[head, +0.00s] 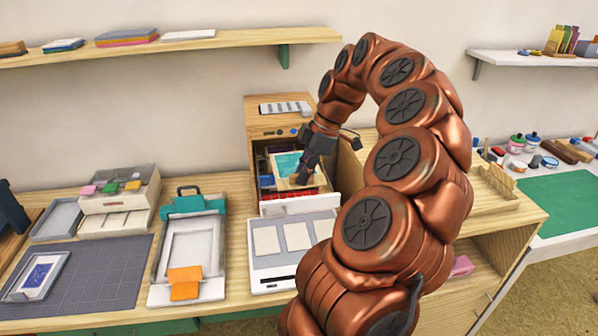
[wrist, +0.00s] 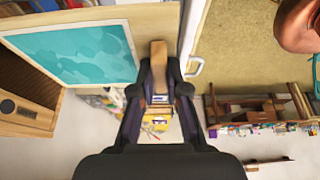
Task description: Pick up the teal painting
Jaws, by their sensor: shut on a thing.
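The teal painting (head: 287,163) shows in the head view at the open drawer, a teal panel with a pale border on a wooden board. In the wrist view the painting (wrist: 75,52) fills the upper left. My gripper (head: 300,176) is at its near right edge. In the wrist view my gripper (wrist: 159,92) is shut on a narrow wooden piece at the board's right edge, which looks like part of the painting. The join is partly hidden. I cannot tell whether the painting is clear of the drawer's contents.
The open drawer (head: 300,205) has a white front and holds a red item and other coloured items. The wooden cabinet (head: 256,132) encloses it closely. A white tray with pale cards (head: 292,262) lies in front. A teal and white press (head: 190,250) stands to the left.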

